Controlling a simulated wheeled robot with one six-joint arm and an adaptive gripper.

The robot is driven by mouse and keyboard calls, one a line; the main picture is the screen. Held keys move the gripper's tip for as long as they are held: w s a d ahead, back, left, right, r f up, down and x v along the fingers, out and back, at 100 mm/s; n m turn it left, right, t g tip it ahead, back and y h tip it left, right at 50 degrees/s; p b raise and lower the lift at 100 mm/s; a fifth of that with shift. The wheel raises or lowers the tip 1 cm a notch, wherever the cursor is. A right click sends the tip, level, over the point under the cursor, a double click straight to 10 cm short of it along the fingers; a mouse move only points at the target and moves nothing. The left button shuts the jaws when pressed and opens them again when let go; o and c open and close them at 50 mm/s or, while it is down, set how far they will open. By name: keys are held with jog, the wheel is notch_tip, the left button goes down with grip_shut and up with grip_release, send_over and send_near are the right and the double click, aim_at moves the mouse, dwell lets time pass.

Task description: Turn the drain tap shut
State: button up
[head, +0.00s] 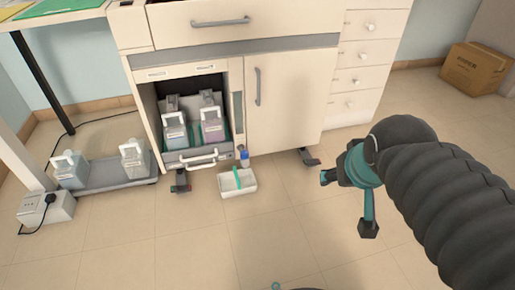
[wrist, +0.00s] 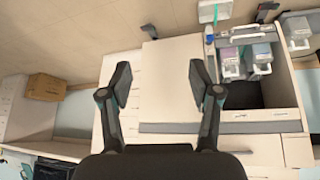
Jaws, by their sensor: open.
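A small blue-and-white fitting (head: 244,158) shows low at the cabinet front, just right of the open bay and above a white tray (head: 222,190). It may be the drain tap; it is too small to tell how its handle is set. It also shows in the wrist view (wrist: 210,38), upper right, beside the tray (wrist: 206,12). My gripper (head: 346,203) is open and empty, in the air in front of the cabinet, well right of the fitting. In the wrist view my gripper's fingers (wrist: 161,78) stand wide apart, with the cabinet door between them.
The open cabinet bay (head: 211,75) holds grey and lilac containers, with a pull handle below. A low platform (head: 112,178) with two containers and a white power box (head: 45,210) stand left. A cardboard box (head: 475,70) is far right.

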aim_at(247, 155)
jog(key=w+t+p, duration=0.1)
jog(key=w, duration=1.1)
jog(key=w+a+f+n+t+y+p, duration=0.1)
jog(key=w+a+f, duration=0.15)
jog(key=w, duration=0.55)
jog(key=w+a+f+n+t+y+p, duration=0.15)
jog(key=w+f, duration=0.25)
jog(key=w, duration=0.4)
jog(key=w+a+f+n+t+p, duration=0.15)
jog(key=w+f, duration=0.25)
jog(key=w, duration=0.5)
jog(key=w+a+f+n+t+y+p, duration=0.1)
jog(key=w+a+f+y, duration=0.15)
jog(key=f, duration=0.45)
jog(key=w+a+f+n+t+y+p, duration=0.1)
jog(key=a+f+y, duration=0.15)
jog(key=f, duration=0.45)
jog(key=s+a+f+t+y+p, duration=0.1)
jog(key=s+a+f+y, duration=0.15)
jog(key=f, duration=0.35)
jog(key=s+a+f+y+p, duration=0.1)
jog(key=s+a+f, duration=0.1)
jog(key=s+f, duration=0.35)
jog(key=x, duration=0.5)
jog(key=f+x, duration=0.1)
jog(key=x, duration=0.8)
jog(key=shift+w+f, duration=0.2)
jog(key=shift+w, duration=0.25)
